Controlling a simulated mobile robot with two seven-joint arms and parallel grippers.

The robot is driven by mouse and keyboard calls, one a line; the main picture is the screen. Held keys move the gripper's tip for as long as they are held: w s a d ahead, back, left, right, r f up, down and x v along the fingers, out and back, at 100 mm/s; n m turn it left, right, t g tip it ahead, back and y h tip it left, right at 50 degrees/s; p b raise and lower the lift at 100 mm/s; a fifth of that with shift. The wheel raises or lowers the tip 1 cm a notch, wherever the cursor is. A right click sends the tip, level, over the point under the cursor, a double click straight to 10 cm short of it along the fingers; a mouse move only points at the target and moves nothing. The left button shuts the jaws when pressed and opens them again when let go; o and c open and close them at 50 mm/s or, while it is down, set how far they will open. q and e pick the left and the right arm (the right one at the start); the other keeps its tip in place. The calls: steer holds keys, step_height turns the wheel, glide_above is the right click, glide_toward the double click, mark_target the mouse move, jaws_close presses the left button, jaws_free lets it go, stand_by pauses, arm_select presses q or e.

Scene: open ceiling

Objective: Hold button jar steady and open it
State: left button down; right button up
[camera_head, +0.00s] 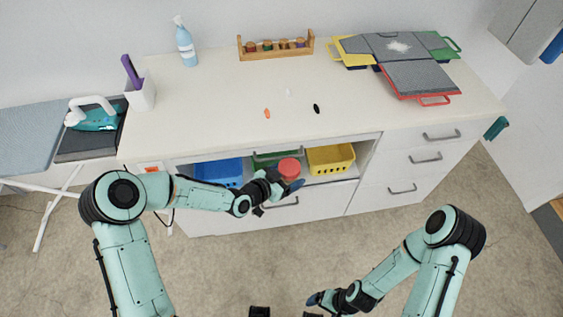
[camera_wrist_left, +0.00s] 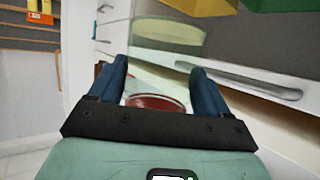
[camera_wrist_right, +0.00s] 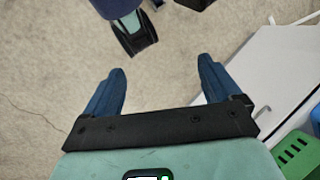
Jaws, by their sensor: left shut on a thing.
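The button jar has a red lid (camera_head: 289,167) and stands out in front of the open shelf. In the left wrist view, the red part (camera_wrist_left: 157,102) sits between the fingers near the palm, and a clear, see-through body (camera_wrist_left: 165,42) extends away from it. My left gripper (camera_head: 291,185) is shut on the jar, with a blue finger on each side. Its contents cannot be made out. My right gripper (camera_head: 318,299) is low over the floor, away from the jar. In the right wrist view (camera_wrist_right: 160,90) its fingers are wide apart with nothing between them.
A blue bin (camera_head: 218,173), a green bin (camera_head: 272,158) and a yellow bin (camera_head: 331,158) stand in the shelf behind the jar. The worktop (camera_head: 210,110) above holds small loose pieces. Drawer handles (camera_head: 402,189) stick out at right. The floor in front is clear.

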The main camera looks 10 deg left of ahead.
steer(key=w+a+r+n+g+y, duration=0.1)
steer(key=w+a+r, duration=0.2)
steer(key=w+a, duration=0.3)
step_height(320, 180, up, 35)
steer(key=m+t+h, duration=0.2)
steer(key=h, duration=0.3)
glide_above(287, 166)
steer(key=shift+s+f, duration=0.2)
steer(key=shift+w+f+m, duration=0.1)
steer(key=shift+f+m, duration=0.05)
steer(key=shift+m, duration=0.25)
step_height(287, 166, down, 8)
steer(key=shift+r, duration=0.2)
steer(key=shift+c, duration=0.3)
